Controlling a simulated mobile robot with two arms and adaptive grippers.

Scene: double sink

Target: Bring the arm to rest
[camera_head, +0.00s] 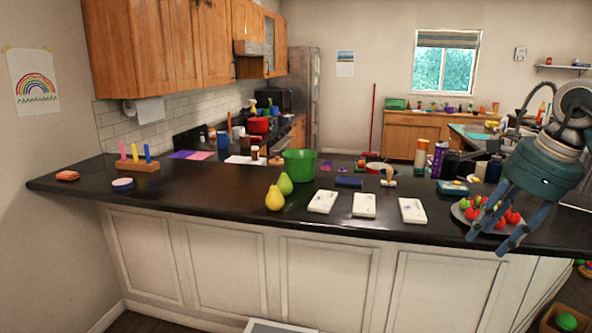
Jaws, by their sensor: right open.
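My right gripper (489,228) hangs at the right of the head view, fingers pointing down and spread apart. It is open, with nothing visible held between its fingers. Its fingers are in front of a grey plate (461,216) of red and green fruit (513,217) on the black counter and hide part of it. I cannot tell whether the fingers touch the plate or the fruit. My right arm (575,110) comes in from the right edge. My left gripper does not show.
The long black counter (190,198) holds a green pot (300,164), a green pear (285,184), a yellow pear (274,199), several white cards (364,205) and a wooden peg stand (138,165). Bottles and jars (421,154) stand behind the plate. The counter's left front is mostly clear.

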